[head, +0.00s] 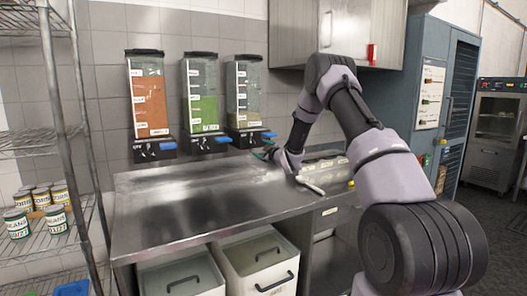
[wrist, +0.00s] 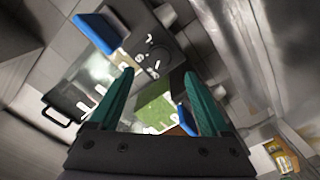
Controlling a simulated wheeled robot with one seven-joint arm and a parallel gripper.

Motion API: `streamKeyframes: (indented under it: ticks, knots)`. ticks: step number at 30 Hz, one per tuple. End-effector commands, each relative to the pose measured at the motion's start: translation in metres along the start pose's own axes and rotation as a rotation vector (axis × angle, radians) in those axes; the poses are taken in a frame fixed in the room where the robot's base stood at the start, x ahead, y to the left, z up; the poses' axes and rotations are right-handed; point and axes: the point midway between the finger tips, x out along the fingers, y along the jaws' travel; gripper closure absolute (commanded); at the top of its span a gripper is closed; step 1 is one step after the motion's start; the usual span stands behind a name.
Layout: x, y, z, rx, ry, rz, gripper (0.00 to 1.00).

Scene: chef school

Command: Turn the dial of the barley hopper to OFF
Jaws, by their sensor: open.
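Three clear wall hoppers hang in the head view: one with orange-red contents (head: 149,103), one with green (head: 203,108), and a right one (head: 243,101) with a low beige layer. Their labels are too small to read, so I cannot tell by name which is barley. My gripper (head: 266,153) is just below the right hopper's base, empty and open. In the wrist view its two teal fingers (wrist: 159,74) point at a black hopper base with a blue lever (wrist: 96,33) and a round dark dial (wrist: 158,58) with white marks. The dial's setting is unreadable.
A steel counter (head: 165,205) runs below the hoppers, mostly clear, with a tray of items (head: 322,172) at its right. Lidded white bins (head: 255,262) stand underneath. A wire shelf with cans (head: 17,222) is at left. A wall cabinet (head: 352,30) hangs above my arm.

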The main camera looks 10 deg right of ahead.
Motion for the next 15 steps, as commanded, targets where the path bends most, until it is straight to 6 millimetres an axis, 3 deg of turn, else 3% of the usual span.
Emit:
streamKeyframes:
  ticks: [6, 15]
  knots:
    - [-0.025, 0.000, 0.000, 0.000, 0.000, 0.000, 0.19]
    - [-0.028, -0.001, 0.000, 0.000, 0.000, -0.001, 0.19]
